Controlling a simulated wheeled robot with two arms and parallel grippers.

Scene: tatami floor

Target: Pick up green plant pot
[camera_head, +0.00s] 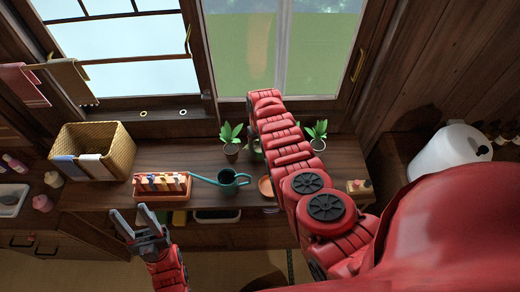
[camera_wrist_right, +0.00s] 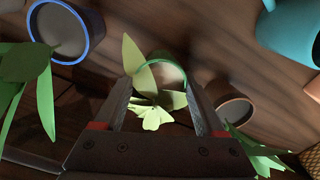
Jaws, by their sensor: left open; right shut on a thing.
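The green plant pot (camera_wrist_right: 168,72) has a green rim and pale green leaves, and sits between the fingers of my right gripper (camera_wrist_right: 158,90) in the right wrist view. The gripper is shut on it. In the head view only a sliver of the green pot (camera_head: 256,154) shows beside my red right arm, and the right gripper is hidden behind that arm. I cannot tell whether the pot still touches the counter. My left gripper (camera_head: 140,222) is open and empty in front of the counter, at the lower left.
A brown pot (camera_wrist_right: 235,110) and a blue-rimmed pot (camera_wrist_right: 68,32) stand on either side. A teal watering can (camera_head: 226,178), a red rack (camera_head: 160,192) and a wicker basket (camera_head: 118,146) occupy the counter's left. A white rounded object (camera_head: 448,152) stands right.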

